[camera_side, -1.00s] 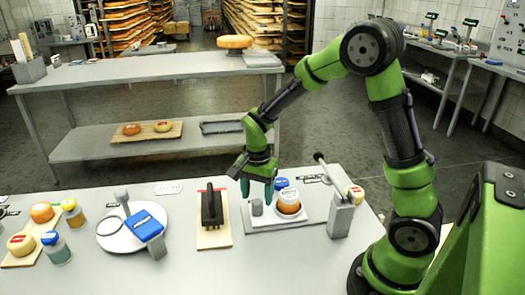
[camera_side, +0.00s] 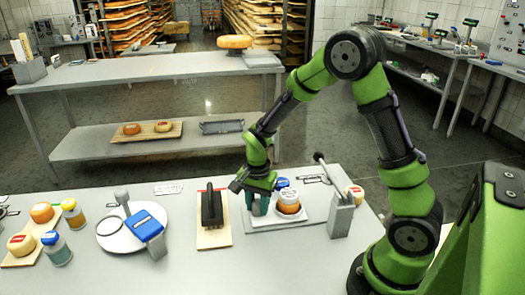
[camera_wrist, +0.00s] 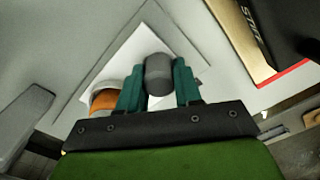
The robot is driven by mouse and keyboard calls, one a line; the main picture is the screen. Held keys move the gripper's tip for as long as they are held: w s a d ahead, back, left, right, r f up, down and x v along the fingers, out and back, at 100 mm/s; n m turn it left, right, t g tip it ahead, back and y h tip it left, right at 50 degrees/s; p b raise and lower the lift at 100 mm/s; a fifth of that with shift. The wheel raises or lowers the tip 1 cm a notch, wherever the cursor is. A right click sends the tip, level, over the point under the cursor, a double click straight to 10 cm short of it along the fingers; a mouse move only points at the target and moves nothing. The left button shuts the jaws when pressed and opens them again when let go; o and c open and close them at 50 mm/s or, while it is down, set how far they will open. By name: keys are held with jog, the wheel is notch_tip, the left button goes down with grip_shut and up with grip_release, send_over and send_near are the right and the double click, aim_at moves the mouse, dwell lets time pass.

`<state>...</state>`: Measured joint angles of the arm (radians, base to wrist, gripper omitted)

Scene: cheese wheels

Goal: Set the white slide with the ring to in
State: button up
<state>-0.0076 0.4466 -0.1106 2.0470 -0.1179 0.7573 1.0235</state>
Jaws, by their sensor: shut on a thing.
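My gripper (camera_side: 257,203) is low over a white square plate (camera_side: 286,223) in the side view. Its teal fingers stand on both sides of a small grey cylinder. In the wrist view the gripper (camera_wrist: 159,85) is shut on this grey cylinder (camera_wrist: 158,70), which stands over the white plate (camera_wrist: 140,47). A dark ring (camera_side: 109,226) lies on a white round board (camera_side: 122,242) at left. I cannot tell for sure which piece is the white slide.
A grey block with a lever (camera_side: 341,218) stands close right of the plate. A blue-topped item (camera_side: 282,183) is behind the cheese. The table's front middle is clear.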

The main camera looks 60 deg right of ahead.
jog(key=s+d, duration=0.8)
jog(key=shift+s+d, duration=0.1)
jog(key=shift+d, duration=0.05)
grip_shut()
jog(key=o, duration=1)
grip_release()
jog(key=shift+c, duration=0.2)
jog(key=shift+o, duration=0.6)
jog(key=shift+r, duration=0.1)
jog(key=shift+r, duration=0.35)
notch_tip(320, 180, up, 16)
